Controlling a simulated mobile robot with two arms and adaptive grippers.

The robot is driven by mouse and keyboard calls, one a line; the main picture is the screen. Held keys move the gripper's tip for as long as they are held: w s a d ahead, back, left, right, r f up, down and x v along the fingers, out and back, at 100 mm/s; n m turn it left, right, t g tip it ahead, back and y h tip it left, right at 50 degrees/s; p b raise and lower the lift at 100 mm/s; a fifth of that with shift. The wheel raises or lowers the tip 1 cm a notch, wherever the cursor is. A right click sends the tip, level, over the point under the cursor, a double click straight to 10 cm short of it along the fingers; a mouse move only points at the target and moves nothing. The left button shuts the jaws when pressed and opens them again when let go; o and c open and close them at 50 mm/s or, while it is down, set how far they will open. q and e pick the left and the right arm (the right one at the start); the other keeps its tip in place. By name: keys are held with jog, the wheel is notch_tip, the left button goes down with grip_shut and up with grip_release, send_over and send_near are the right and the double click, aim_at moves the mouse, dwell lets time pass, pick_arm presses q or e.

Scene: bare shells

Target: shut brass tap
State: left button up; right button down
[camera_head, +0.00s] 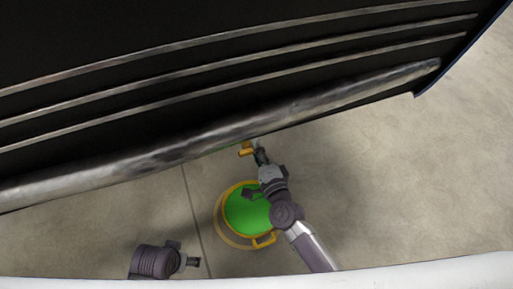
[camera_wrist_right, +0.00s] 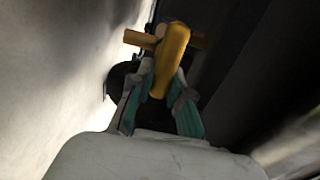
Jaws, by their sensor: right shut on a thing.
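The brass tap (camera_head: 246,149) sticks out below the long metal rail of the dark panel. In the right wrist view the tap (camera_wrist_right: 171,60) shows a yellow body with a crossbar at its far end. My right gripper (camera_head: 260,155) reaches up to the tap. In the right wrist view its two teal-padded fingers (camera_wrist_right: 162,95) are closed on either side of the tap's near part. My left gripper (camera_head: 193,261) is low on the left, away from the tap; its fingers are too small to judge.
A green round container (camera_head: 243,212) with a yellow rim and handle stands on the floor beneath my right arm. The dark panel with its metal rail (camera_head: 220,135) fills the top of the head view. Bare concrete floor (camera_head: 420,180) lies open on the right.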

jog(key=shift+f, duration=0.1)
jog(key=c, duration=1.1)
grip_release()
jog(key=shift+s, duration=0.1)
jog(key=v, duration=1.2)
